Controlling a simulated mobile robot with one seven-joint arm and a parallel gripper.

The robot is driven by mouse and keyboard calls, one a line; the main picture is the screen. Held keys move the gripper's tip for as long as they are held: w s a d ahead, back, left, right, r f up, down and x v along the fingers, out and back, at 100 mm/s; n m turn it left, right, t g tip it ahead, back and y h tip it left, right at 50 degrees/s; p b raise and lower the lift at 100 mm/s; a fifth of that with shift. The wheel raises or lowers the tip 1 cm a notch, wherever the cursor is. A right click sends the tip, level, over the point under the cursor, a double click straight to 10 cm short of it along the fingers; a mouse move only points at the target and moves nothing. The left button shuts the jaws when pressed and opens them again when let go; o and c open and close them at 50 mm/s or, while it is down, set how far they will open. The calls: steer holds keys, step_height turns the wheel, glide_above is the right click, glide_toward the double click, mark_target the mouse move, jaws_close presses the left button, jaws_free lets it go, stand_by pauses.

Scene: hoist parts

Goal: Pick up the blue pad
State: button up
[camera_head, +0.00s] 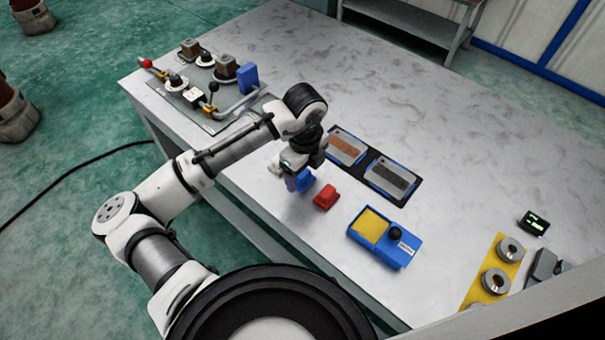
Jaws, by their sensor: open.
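The blue pad (304,179) is a small blue block on the grey table, just left of a red block. My gripper (291,180) is over the table at the blue pad's left side and partly overlaps it in view. The gripper is open. Its fingers are small and partly hidden by the wrist, so I cannot tell whether they are around the pad or beside it.
A red block (326,196) sits close right of the pad. Two trays (390,179) lie behind it. A blue box with a yellow sponge (385,238) stands to the right. A fixture plate (205,112) is at the far left. The table's back right is clear.

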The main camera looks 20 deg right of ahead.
steer(key=shift+f, duration=0.75)
steer(key=c, duration=1.1)
steer(key=shift+o, duration=0.2)
steer(key=shift+r, duration=0.1)
step_height(320, 180, up, 20)
steer(key=b, duration=0.2)
